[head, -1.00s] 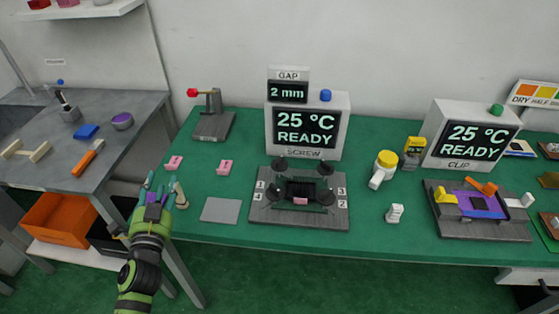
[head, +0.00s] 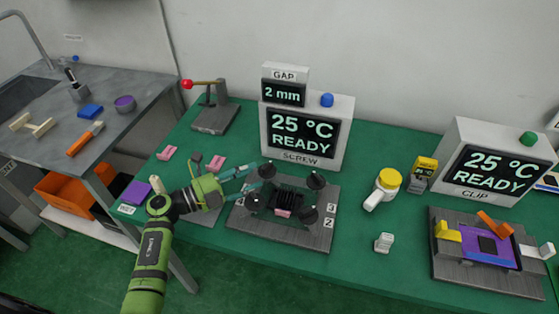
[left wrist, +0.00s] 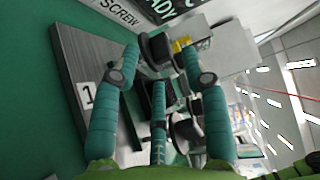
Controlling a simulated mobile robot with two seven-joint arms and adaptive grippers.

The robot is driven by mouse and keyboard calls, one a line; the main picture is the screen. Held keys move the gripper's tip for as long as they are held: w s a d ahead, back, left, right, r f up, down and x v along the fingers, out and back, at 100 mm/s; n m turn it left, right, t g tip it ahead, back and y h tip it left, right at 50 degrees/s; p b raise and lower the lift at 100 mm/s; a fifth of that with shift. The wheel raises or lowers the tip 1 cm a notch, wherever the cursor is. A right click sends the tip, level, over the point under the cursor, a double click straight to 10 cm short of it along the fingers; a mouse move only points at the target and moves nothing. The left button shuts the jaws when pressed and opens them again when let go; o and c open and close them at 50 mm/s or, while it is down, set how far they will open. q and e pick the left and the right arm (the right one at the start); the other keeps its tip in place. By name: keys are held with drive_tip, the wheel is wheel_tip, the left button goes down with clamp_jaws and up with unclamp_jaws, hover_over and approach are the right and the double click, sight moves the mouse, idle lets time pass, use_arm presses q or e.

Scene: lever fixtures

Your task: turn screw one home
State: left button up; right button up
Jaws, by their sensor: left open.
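The screw fixture (head: 320,239) is a grey plate with black knobbed screws at its corners around a dark central block. Screw one (head: 267,170) is the back-left black knob; the label 1 shows on the plate in the left wrist view (left wrist: 88,95). My left gripper (head: 251,179) reaches in from the left with teal fingers beside this knob. In the left wrist view the open fingers (left wrist: 160,65) stand on either side of a black knob (left wrist: 156,47); I cannot tell whether they touch it. My right gripper is not in view.
The screw display (head: 303,135) reads 25 °C READY, with GAP 2 mm above. A clip station (head: 487,262) stands right.

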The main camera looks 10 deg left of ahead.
sight(267, 171)
use_arm(q)
drive_tip(key=shift+w+d+r, duration=0.3)
drive_tip(key=x, duration=0.2)
drive_tip(key=p+x, duration=0.1)
drive_tip(key=x, duration=0.1)
drive_tip(key=shift+w+d+f, duration=0.25)
drive_tip(key=shift+d, duration=0.05)
